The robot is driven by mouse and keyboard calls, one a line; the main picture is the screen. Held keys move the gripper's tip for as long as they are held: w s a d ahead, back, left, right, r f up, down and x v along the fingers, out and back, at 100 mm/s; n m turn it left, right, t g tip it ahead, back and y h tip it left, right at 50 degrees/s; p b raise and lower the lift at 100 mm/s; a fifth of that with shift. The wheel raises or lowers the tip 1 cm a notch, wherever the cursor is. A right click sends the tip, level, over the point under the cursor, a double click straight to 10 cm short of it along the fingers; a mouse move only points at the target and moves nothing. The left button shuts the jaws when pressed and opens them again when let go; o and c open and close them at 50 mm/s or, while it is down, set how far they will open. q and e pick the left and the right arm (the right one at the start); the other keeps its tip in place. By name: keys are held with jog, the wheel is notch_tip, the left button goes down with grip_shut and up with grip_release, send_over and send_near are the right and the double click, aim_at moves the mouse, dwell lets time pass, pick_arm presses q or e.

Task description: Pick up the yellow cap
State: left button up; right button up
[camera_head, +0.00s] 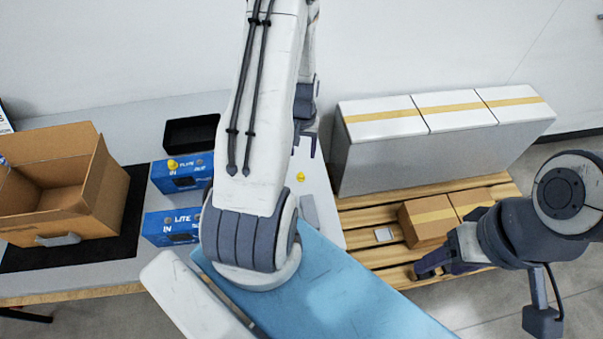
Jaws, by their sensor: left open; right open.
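A small yellow cap (300,177) lies on the light table top, just right of my large white arm link. A second yellow piece (173,164) sits on top of the rear blue analyser box (199,163). My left gripper (306,145) is above and behind the loose cap in the picture, partly hidden by my own arm. It is open, with nothing visible between its fingers. My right gripper (428,267) is at the right, open, over the pallet's front area and away from the cap.
A front blue box (170,228), black tray (190,132) and open cardboard box (92,180) stand on the left. A wooden pallet (372,218) at right bears white-topped grey boxes (440,150) and small cartons (428,220). A grey piece (310,212) lies near the cap.

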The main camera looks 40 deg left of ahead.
pick_arm(q)
jog(key=p, duration=0.1)
send_over(301, 174)
jog(key=f, duration=0.5)
jog(key=shift+w+a, duration=0.1)
jog(key=shift+w, duration=0.15)
jog(key=shift+s+f+p, duration=0.1)
jog(key=shift+f+p, duration=0.3)
jog(key=f+p, duration=0.1)
jog(key=f, duration=0.2)
jog(key=shift+s+f, duration=0.2)
jog(key=shift+f, duration=0.55)
grip_shut()
